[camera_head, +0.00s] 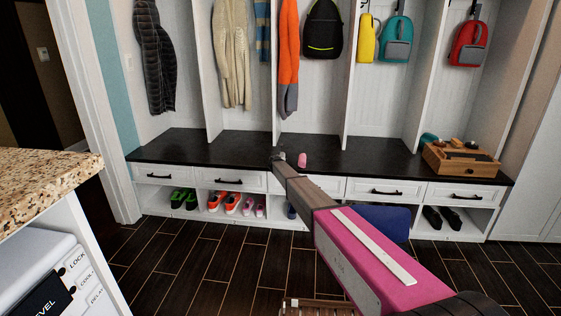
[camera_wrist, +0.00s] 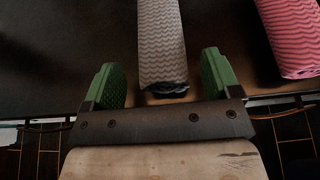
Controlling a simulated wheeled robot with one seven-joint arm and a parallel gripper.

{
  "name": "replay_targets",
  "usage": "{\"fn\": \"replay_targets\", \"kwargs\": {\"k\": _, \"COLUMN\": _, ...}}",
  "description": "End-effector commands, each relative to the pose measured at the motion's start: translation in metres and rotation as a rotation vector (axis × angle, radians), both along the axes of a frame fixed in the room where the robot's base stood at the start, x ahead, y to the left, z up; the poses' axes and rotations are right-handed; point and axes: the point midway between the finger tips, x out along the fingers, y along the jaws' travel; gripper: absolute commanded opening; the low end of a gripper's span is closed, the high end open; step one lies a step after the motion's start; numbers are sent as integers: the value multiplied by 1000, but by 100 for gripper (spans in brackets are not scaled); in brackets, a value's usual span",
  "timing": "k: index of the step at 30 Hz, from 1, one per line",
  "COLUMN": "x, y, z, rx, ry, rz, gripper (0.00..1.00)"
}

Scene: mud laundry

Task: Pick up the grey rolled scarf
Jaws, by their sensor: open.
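The grey rolled scarf (camera_wrist: 162,42) has a wavy pattern and lies on the dark bench top, pointing away from me in the wrist view. My gripper (camera_wrist: 158,78) is open, with one green finger pad on each side of the scarf's near end in the picture. There is a gap on both sides. I cannot tell whether the pads are down at the scarf's height. In the head view my gripper (camera_head: 279,158) is over the bench, and my arm hides the grey scarf.
A pink roll (camera_wrist: 292,35) lies to the right of the scarf; the head view shows it too (camera_head: 302,160). A wooden box (camera_head: 459,160) with items stands at the bench's right end. Coats and bags hang behind. The bench's left part (camera_head: 185,143) is clear.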

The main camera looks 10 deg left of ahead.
Motion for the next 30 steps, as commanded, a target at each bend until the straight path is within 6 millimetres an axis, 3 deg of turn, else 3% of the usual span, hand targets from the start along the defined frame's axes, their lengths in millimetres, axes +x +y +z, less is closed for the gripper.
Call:
{"fn": "replay_targets", "kwargs": {"k": 6, "x": 28, "y": -3, "z": -13, "rx": 0, "ry": 0, "rz": -1, "gripper": 83}}
{"fn": "replay_targets", "kwargs": {"k": 13, "x": 28, "y": -3, "z": -13, "rx": 0, "ry": 0, "rz": 0, "gripper": 83}}
{"fn": "replay_targets", "kwargs": {"k": 14, "x": 28, "y": -3, "z": -13, "rx": 0, "ry": 0, "rz": 0, "gripper": 80}}
{"fn": "replay_targets", "kwargs": {"k": 18, "x": 28, "y": -3, "z": -13, "rx": 0, "ry": 0, "rz": 0, "gripper": 34}}
{"fn": "replay_targets", "kwargs": {"k": 19, "x": 28, "y": -3, "z": -13, "rx": 0, "ry": 0, "rz": 0, "gripper": 27}}
{"fn": "replay_targets", "kwargs": {"k": 30, "x": 28, "y": -3, "z": -7, "rx": 0, "ry": -1, "rz": 0, "gripper": 27}}
